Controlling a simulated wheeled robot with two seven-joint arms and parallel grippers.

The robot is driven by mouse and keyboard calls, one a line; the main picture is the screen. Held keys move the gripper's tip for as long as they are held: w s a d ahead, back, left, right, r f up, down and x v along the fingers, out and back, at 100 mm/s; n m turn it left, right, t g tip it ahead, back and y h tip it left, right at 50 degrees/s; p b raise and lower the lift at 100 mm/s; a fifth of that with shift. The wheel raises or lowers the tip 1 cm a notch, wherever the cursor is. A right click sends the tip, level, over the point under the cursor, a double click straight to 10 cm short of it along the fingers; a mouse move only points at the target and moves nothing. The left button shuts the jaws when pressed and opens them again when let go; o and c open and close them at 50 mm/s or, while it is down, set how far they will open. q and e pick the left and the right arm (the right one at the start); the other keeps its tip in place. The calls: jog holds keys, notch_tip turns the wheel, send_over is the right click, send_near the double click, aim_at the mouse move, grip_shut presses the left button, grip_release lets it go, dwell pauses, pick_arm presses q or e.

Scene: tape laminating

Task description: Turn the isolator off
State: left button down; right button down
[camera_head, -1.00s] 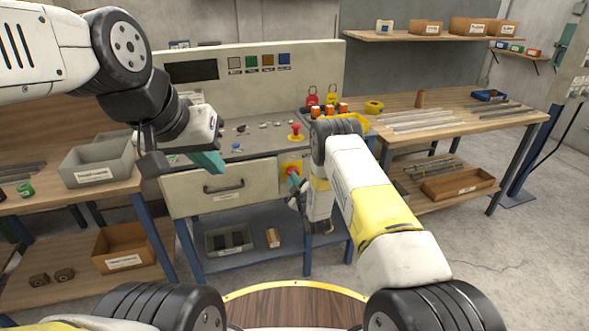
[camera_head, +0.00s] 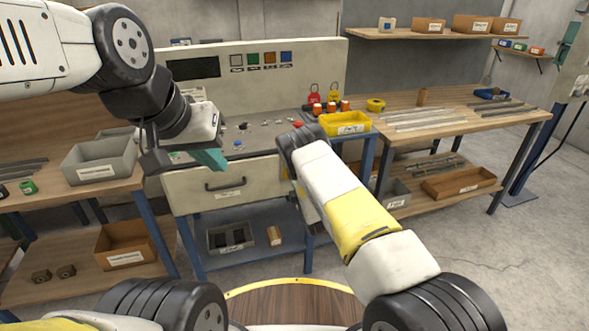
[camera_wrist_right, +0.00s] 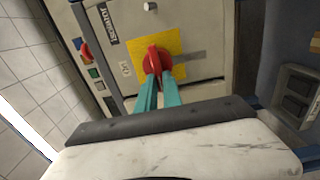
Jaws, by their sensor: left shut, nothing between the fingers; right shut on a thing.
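In the right wrist view the isolator's red rotary handle (camera_wrist_right: 152,61) sits on a yellow plate (camera_wrist_right: 176,46) on a pale panel. An isolator label (camera_wrist_right: 109,22) is to its upper left. My right gripper (camera_wrist_right: 158,80) has its teal fingers shut on the red handle. In the head view my right forearm hides that gripper and the isolator.
The workbench drawer (camera_head: 224,186) is closed. A yellow bin (camera_head: 344,124) stands on the bench's right end, near red and yellow padlocks (camera_head: 314,94). A grey bin (camera_head: 98,162) stands on the left table. Open floor lies at the right.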

jog(key=shift+f, duration=0.1)
dwell(0.4)
jog(key=c, duration=1.5)
grip_release()
jog(key=v, duration=0.8)
jog(key=shift+w, duration=0.1)
